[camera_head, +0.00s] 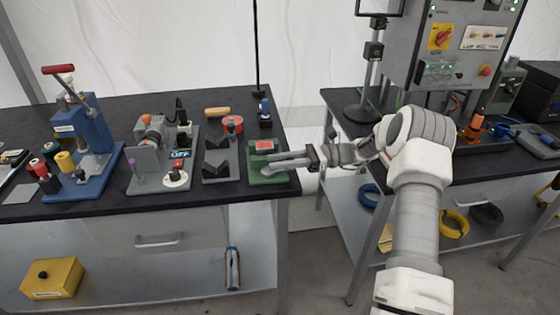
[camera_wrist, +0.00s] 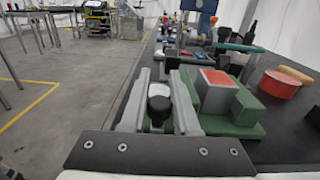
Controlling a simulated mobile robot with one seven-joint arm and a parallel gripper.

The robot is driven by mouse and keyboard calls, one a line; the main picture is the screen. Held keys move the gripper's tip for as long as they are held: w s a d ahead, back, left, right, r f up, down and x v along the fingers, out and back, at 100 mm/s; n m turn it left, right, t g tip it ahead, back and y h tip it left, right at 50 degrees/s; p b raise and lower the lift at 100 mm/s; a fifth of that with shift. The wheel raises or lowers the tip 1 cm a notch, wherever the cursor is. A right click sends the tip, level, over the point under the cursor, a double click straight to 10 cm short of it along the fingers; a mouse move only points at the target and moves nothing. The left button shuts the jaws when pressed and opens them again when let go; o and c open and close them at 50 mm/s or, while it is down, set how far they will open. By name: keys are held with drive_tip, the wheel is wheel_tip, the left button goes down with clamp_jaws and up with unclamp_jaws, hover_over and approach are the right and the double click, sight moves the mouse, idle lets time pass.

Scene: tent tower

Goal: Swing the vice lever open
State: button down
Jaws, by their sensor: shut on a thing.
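The small green vice (camera_head: 268,180) sits at the front right corner of the left bench, with a red block on top. It also shows in the wrist view (camera_wrist: 246,110), to the right of my fingers. Its lever, with a black knob (camera_wrist: 158,106), stands between my two fingers at the vice's left side in the wrist view. My gripper (camera_head: 272,165) reaches in from the right and is shut on the lever. In the head view my fingers hide the lever. The fingers' exact contact with the knob is hard to make out.
A wooden-handled tool (camera_head: 217,111) and a small blue-topped item (camera_head: 264,112) lie behind. A gap separates this bench from the right bench (camera_head: 345,103).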

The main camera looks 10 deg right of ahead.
drive_tip(key=shift+r, duration=0.15)
drive_tip(key=c, duration=0.7)
unclamp_jaws()
drive_tip(key=shift+w, duration=0.1)
drive_tip(key=shift+o, duration=0.2)
drive_tip(key=shift+d, duration=0.1)
drive_tip(key=d, duration=1.7)
drive_tip(key=shift+s, duration=0.25)
